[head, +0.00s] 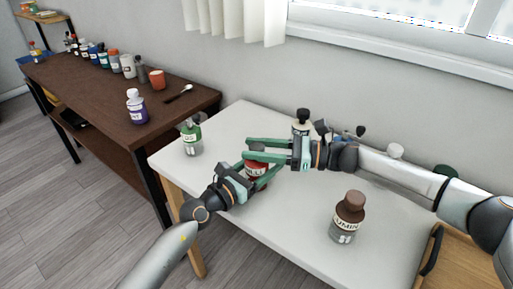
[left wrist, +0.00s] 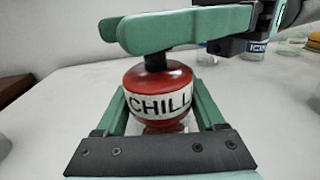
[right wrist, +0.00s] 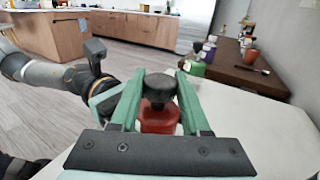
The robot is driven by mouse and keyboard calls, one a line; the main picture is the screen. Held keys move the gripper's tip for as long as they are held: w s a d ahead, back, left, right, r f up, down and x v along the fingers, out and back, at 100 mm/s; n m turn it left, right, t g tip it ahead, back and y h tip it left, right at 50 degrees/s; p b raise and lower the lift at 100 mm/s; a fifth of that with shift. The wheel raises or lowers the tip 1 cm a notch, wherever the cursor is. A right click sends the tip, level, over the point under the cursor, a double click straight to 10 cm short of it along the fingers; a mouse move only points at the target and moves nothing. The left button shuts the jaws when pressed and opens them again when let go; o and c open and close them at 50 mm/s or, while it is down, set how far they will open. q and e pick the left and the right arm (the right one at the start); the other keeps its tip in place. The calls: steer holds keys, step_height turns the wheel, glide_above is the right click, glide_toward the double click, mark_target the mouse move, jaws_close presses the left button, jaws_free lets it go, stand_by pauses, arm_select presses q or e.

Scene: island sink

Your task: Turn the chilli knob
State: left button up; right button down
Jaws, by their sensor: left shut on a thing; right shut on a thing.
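The chilli jar (head: 256,171) stands on the white table, with a red body, a white band reading CHILL and a dark knob on top. The left wrist view shows the jar's label (left wrist: 158,103) between the fingers of my left gripper (left wrist: 160,110), which is shut on the jar's body. My right gripper (head: 250,150) reaches in from the right, its fingers around the knob. In the right wrist view the dark knob (right wrist: 159,88) sits between the right fingertips, above the red body (right wrist: 158,119). The right fingers partly hide the knob in the left wrist view.
A green-labelled bottle (head: 191,138) stands left on the white table (head: 290,215). A brown-capped cumin jar (head: 347,217) stands at the front right, and a dark-capped jar (head: 302,121) behind my right gripper. A dark brown table (head: 95,85) at the left holds several bottles.

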steer(key=shift+f+m+t, duration=0.15)
steer(key=shift+m+t, duration=0.25)
steer(key=shift+t, duration=0.2)
steer(key=shift+m+t, duration=0.3)
steer(key=shift+t, duration=0.2)
steer(key=shift+h, duration=0.3)
steer(key=shift+c, duration=1.8)
jaws_free()
steer(key=v, duration=1.2)
